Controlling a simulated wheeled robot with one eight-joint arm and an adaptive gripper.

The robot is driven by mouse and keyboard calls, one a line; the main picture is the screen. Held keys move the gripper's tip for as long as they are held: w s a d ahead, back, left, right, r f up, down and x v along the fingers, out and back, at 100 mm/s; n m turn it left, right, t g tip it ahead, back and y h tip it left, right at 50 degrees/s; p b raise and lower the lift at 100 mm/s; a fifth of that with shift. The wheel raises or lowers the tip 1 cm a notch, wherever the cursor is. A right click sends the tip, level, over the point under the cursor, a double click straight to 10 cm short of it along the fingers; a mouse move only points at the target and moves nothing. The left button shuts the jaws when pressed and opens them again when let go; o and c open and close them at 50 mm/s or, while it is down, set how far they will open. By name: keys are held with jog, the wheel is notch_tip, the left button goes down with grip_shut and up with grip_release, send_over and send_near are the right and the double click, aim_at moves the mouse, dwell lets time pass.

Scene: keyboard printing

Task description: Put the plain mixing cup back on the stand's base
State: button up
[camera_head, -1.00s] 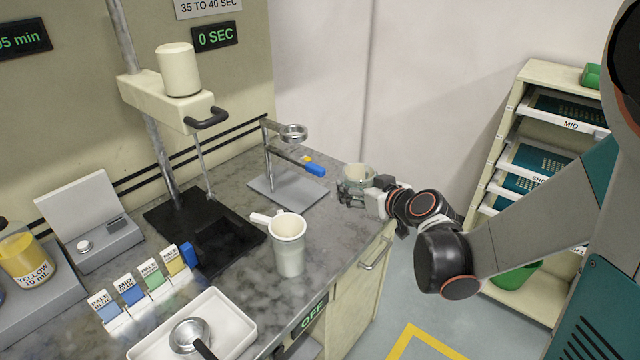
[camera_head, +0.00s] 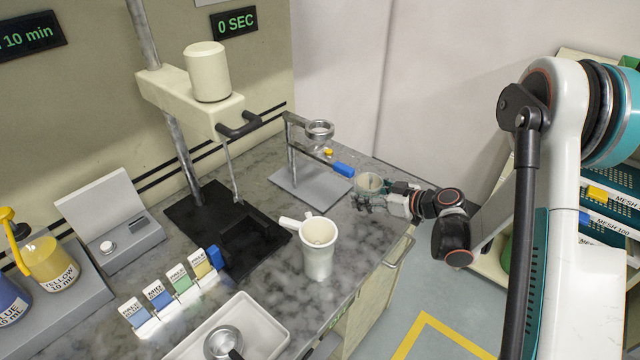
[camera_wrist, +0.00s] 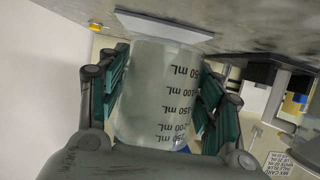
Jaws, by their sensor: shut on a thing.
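My gripper (camera_head: 385,198) is shut on a translucent cup (camera_head: 369,184) with a pale rim. In the wrist view the cup (camera_wrist: 155,95) shows black mL marks and sits between the finger pads. It is held at the counter's right end, just right of a small stand (camera_head: 290,165) with a metal ring. The stand's flat grey base (camera_head: 310,195) lies on the counter, with no cup on it. The base also shows beyond the cup in the wrist view (camera_wrist: 165,27). A cream cup with a handle (camera_head: 319,255) stands upright on the counter, nearer the front.
The stand's blue-tipped lever (camera_head: 343,170) juts out close to the held cup. A larger mixer (camera_head: 190,95) with a black base (camera_head: 205,225) stands left. A white tray (camera_head: 265,330) holds a metal ladle. Shelves (camera_head: 610,215) stand at right.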

aim_at(319, 187)
jog(key=w+a, duration=0.3)
jog(key=a, duration=0.1)
jog(key=w+a+b, duration=0.1)
jog(key=w+a, duration=0.3)
jog(key=a, duration=0.1)
jog(key=w+a+b, duration=0.1)
jog(key=w+a, duration=0.2)
jog(key=a, duration=0.2)
jog(key=shift+w+f, duration=0.1)
jog(key=shift+w, duration=0.25)
jog(key=shift+f+b, duration=0.7)
jog(key=shift+f, duration=0.95)
jog(key=shift+f, duration=0.2)
jog(key=o, duration=1.5)
jog(key=shift+o, duration=0.2)
jog(key=shift+r, duration=0.1)
